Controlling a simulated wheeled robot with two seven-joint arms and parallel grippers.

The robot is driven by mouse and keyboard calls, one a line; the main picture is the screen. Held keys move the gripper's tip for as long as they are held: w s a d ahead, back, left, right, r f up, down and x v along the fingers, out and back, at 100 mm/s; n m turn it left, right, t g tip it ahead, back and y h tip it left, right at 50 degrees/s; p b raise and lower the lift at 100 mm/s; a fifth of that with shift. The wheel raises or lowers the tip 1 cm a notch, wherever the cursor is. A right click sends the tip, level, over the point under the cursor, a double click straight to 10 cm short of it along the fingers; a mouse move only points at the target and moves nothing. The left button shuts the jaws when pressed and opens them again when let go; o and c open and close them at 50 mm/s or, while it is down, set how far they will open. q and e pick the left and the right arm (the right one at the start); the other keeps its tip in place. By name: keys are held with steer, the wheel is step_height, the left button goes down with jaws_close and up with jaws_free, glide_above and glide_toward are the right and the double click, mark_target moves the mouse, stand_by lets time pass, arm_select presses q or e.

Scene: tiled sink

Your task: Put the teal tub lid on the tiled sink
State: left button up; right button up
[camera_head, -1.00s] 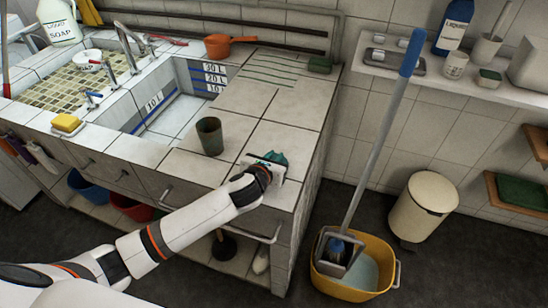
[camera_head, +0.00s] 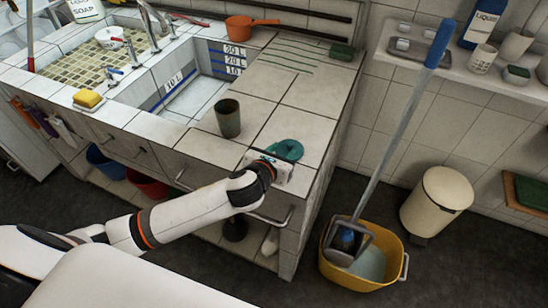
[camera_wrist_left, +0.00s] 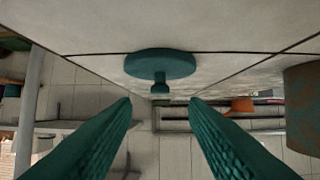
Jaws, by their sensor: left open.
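The teal tub lid (camera_head: 288,149) lies flat on the tiled sink's counter (camera_head: 257,102), near its front right corner. In the left wrist view, where the counter is at the top, the lid (camera_wrist_left: 160,64) shows as a round disc with a small knob pointing away from the counter. My left gripper (camera_head: 275,160) is just in front of the lid, low at the counter edge. In the left wrist view its two teal fingers (camera_wrist_left: 160,101) are apart, with nothing between them; the lid is beyond the tips. My right gripper is not in view.
A dark green-brown cup (camera_head: 228,118) stands left of the lid. The basin (camera_head: 190,98) is farther left, and an orange pot (camera_head: 240,28) sits at the back. A yellow bucket (camera_head: 330,262) with a mop stands on the floor at the right.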

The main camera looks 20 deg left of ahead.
arm_select(q)
steer(key=v, duration=0.5)
steer(key=shift+s+r, duration=0.15)
steer(key=shift+s, duration=0.05)
